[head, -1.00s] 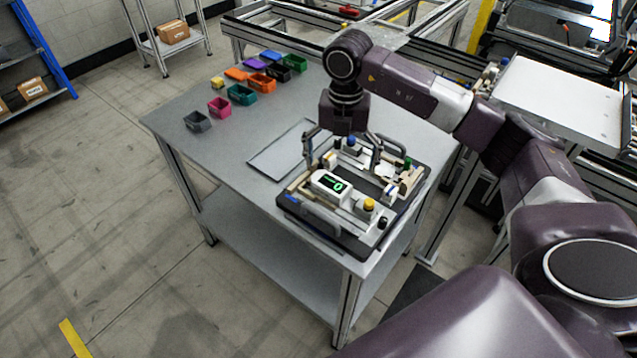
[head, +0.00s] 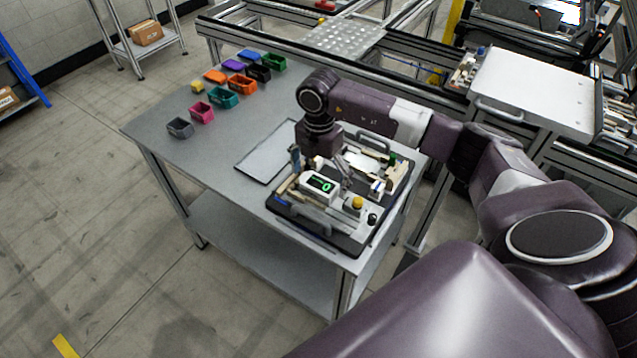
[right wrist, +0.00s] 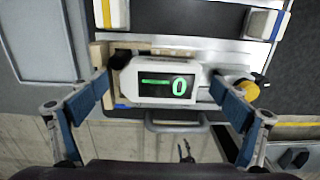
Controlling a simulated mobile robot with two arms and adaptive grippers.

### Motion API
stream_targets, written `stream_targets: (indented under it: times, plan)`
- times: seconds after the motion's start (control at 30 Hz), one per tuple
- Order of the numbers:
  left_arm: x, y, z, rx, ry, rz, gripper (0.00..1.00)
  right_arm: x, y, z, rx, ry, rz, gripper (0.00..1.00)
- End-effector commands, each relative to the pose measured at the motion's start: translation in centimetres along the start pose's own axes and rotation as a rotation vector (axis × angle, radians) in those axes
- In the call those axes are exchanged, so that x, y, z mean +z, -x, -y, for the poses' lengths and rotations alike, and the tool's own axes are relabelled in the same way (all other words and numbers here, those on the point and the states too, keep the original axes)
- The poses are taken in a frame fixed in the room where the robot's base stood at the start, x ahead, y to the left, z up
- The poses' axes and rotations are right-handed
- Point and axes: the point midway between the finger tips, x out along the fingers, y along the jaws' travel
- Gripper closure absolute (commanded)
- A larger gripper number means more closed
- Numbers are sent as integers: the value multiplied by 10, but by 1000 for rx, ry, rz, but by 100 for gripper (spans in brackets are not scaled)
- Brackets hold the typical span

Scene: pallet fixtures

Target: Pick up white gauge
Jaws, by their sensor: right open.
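The white gauge (head: 319,184) is a box with a dark display showing a green "0". It sits on the dark pallet (head: 310,235) near the table's front corner. In the right wrist view the gauge (right wrist: 150,78) lies between the two blue-padded fingers. My right gripper (head: 321,170) is open and points down over the gauge. In the right wrist view the open jaws (right wrist: 162,88) span it, with a gap at least on the right side. Whether the left finger touches it I cannot tell. My left gripper is not in view.
A yellow knob (head: 357,202) stands close to the gauge's right. Wooden blocks and other fixtures crowd the pallet, which has a handle (head: 372,140) at its back. A flat grey panel (head: 268,150) lies beside it. Several coloured bins (head: 222,97) stand at the table's far left.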

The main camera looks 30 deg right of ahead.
Motion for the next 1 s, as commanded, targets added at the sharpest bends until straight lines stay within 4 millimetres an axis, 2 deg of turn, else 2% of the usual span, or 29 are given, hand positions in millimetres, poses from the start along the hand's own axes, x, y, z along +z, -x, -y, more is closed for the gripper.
stream_targets:
  times: [0.27, 0.77, 1.0]
  plan:
    - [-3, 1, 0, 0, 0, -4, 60, 0, -4, 0, 2, 1, 0, 7]
    - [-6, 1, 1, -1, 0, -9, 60, 0, -3, -1, 3, 1, 1, 62]
    - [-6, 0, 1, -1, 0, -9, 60, 0, -1, -1, 3, 1, 1, 62]
